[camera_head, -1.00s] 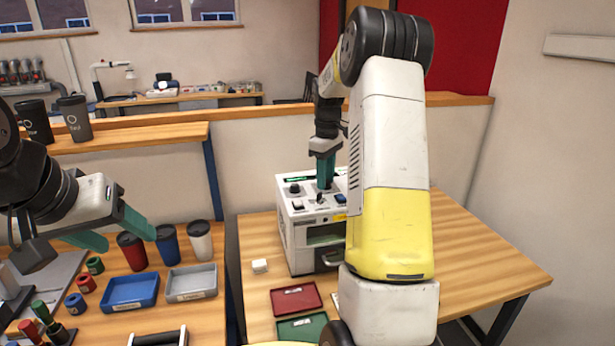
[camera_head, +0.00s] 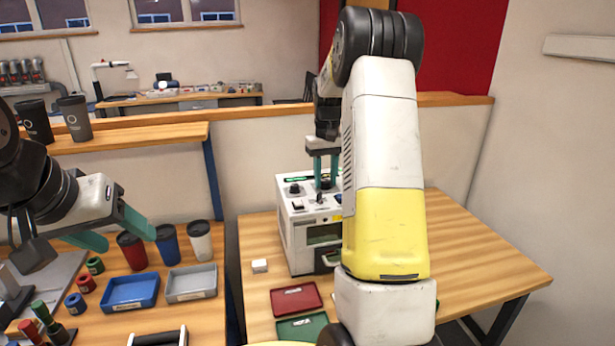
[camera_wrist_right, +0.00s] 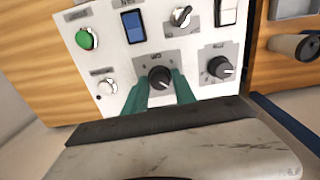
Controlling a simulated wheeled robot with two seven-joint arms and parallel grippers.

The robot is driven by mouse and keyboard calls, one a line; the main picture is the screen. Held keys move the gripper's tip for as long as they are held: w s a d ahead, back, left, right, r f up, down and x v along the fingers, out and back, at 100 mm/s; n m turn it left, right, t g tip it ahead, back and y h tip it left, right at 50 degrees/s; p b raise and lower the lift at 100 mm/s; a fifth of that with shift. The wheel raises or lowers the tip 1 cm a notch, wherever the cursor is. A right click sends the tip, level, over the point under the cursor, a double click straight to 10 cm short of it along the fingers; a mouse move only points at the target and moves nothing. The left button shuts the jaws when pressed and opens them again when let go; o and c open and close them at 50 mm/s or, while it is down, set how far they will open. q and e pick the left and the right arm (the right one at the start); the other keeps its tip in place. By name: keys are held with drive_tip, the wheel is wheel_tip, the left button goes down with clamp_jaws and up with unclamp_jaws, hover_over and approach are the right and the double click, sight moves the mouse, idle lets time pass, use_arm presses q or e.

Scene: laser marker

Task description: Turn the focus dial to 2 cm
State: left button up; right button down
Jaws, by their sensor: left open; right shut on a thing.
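The laser marker (camera_head: 300,235) is a white box on the right table, with its control panel on top. My right gripper (camera_head: 325,180) points down at the panel. In the right wrist view its green fingers (camera_wrist_right: 160,88) are shut on a black dial (camera_wrist_right: 160,77), one on each side. The label by this dial is too small to read surely. A second black dial (camera_wrist_right: 221,68) sits beside it, untouched; a dial (camera_head: 294,188) also shows in the head view. My left gripper (camera_head: 118,228) is open and empty over the left bench.
The panel also has a green button (camera_wrist_right: 85,39), a white button (camera_wrist_right: 107,87), a blue rocker switch (camera_wrist_right: 133,26) and a selector switch (camera_wrist_right: 181,16) close to the fingers. Red (camera_head: 296,298) and green (camera_head: 302,327) trays lie before the machine. My right arm hides its right side.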

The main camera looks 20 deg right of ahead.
sight(325, 181)
idle(0.3)
drive_tip(key=c, duration=1)
unclamp_jaws()
wheel_tip(325, 181, up, 8)
drive_tip(key=shift+f, duration=0.25)
drive_tip(key=shift+r, duration=0.2)
